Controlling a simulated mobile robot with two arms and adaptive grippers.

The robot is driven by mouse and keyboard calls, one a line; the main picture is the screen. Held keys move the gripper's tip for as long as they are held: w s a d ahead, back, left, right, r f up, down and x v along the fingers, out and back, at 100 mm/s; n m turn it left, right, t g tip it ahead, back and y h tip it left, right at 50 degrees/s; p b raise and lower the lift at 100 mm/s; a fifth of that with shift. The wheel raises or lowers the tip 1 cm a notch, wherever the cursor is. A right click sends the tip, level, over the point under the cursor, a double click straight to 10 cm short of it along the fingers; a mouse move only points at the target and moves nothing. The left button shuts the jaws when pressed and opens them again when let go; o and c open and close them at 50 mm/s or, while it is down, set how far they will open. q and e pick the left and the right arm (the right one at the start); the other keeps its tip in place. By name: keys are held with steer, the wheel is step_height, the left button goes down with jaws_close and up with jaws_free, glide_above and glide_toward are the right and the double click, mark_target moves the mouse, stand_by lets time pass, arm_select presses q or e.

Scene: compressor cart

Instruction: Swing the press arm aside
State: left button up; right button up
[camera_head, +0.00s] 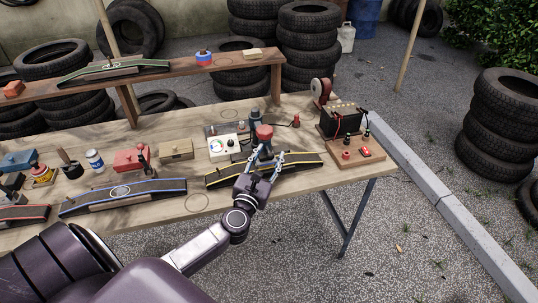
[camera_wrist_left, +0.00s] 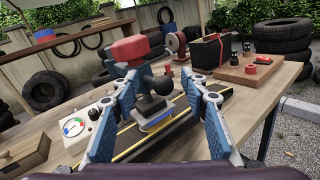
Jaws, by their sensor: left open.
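My fingers and wrist hide part of the ramp and the press base. My right gripper is not in view.
A white gauge box (camera_head: 223,147) stands just left of the press. A black battery-like box (camera_head: 341,119) and a wooden board with red parts (camera_head: 350,158) are at the right. Another ramp (camera_head: 122,194) lies left. A raised shelf (camera_head: 180,66) runs behind.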

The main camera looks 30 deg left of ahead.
arm_select(q)
steer(key=shift+w, duration=0.1)
jaws_close()
stand_by(0.3)
